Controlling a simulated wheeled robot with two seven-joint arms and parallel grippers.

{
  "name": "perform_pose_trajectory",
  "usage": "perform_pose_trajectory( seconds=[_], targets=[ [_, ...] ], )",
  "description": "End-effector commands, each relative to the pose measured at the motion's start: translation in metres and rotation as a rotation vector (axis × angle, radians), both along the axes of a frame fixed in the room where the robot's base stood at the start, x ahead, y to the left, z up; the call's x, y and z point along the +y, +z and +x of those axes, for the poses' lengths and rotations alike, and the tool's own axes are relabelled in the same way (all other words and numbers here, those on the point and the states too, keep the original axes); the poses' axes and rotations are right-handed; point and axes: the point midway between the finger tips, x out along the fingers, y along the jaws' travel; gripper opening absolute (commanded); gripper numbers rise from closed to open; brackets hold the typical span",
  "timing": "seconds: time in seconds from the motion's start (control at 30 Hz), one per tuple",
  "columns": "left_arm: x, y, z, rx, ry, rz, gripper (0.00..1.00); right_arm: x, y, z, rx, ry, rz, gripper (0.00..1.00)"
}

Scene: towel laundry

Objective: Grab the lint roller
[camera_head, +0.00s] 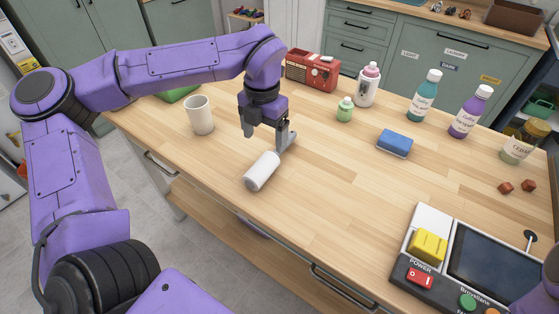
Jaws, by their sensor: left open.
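My right gripper is not in view; only a bit of purple arm shows at the right edge.
A white cup (200,115) stands left of the gripper. Behind are a red radio (312,72), a small green bottle (345,110) and a white bottle (367,86). A control panel (440,222) fills the lower right. The table's middle is clear.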

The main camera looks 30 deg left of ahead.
Motion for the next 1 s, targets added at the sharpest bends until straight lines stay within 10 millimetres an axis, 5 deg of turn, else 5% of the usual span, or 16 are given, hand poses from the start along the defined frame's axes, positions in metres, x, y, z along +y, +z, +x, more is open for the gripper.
perform_pose_trajectory(
  seconds=[0.6,0.87,0.9,1.0],
  targets=[
    [-0.005,-0.093,0.008,0.005,-0.012,-0.011,0.84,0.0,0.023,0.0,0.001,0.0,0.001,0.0],
    [-0.005,-0.102,0.008,0.001,-0.011,-0.011,0.84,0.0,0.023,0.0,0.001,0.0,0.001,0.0],
    [-0.005,-0.102,0.008,0.001,-0.011,-0.011,0.81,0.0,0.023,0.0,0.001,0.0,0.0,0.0],
    [-0.005,-0.102,0.008,0.001,-0.01,-0.011,0.48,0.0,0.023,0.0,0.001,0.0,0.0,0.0]
  ],
)
